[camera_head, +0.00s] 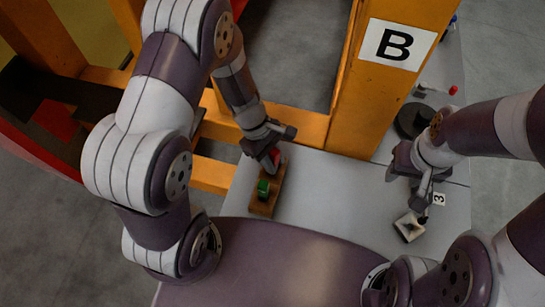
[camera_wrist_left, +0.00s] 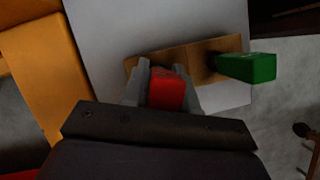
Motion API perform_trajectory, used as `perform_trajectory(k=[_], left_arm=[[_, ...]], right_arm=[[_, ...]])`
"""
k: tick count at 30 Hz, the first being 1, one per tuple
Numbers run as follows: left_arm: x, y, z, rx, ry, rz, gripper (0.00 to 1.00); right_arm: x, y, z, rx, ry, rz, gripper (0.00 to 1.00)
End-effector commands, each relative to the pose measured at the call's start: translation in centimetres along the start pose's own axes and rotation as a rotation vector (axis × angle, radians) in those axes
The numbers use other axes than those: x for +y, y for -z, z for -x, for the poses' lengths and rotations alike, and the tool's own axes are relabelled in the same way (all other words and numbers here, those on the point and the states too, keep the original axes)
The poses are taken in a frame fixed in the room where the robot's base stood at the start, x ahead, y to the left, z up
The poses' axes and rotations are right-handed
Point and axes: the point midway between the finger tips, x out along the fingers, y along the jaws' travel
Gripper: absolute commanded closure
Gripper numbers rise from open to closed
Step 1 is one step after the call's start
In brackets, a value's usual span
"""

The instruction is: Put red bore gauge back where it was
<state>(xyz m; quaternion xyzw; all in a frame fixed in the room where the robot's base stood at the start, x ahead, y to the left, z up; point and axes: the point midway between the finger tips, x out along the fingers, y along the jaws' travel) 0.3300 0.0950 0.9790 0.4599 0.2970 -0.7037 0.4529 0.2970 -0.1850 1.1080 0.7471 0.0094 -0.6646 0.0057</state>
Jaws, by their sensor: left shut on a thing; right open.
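My left gripper (camera_head: 270,163) is shut on the red bore gauge (camera_head: 276,155), over the far end of a brown wooden block (camera_head: 262,208). In the left wrist view the red gauge (camera_wrist_left: 167,90) sits between the fingers, with the wooden block (camera_wrist_left: 190,57) right behind it. I cannot tell whether the gauge is seated in the block. A green gauge (camera_head: 263,188) stands in the block beside it, and also shows in the left wrist view (camera_wrist_left: 248,67). My right gripper (camera_head: 418,203) is open, above the table at the right, close to a small white-and-dark square piece (camera_head: 409,227).
The grey table (camera_head: 330,190) has free room between the two grippers. An orange post with a "B" sign (camera_head: 398,45) rises at the table's back edge. A dark round object (camera_head: 413,120) and a red-tipped item (camera_head: 452,90) lie at the back right. A "3" label (camera_head: 439,199) is near my right gripper.

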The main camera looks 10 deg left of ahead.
Motion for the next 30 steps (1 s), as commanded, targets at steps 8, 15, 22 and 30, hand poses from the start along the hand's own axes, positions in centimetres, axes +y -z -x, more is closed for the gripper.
perform_trajectory(k=[8,15,22,30], left_arm=[[0.0,0.0,0.1,0.0,0.0,0.0,1.0],[0.0,0.1,-0.3,0.0,0.0,0.0,1.0],[0.0,0.3,-0.8,0.0,0.0,0.0,1.0],[0.0,0.6,-1.2,0.0,0.0,0.0,1.0]], right_arm=[[0.0,0.0,0.1,0.001,0.0,0.0,0.57],[0.0,0.0,-0.3,0.0,0.0,0.0,0.57],[0.0,-0.1,-0.7,0.0,0.0,0.0,0.57],[0.0,-0.1,-1.1,0.0,0.0,0.0,0.57]])
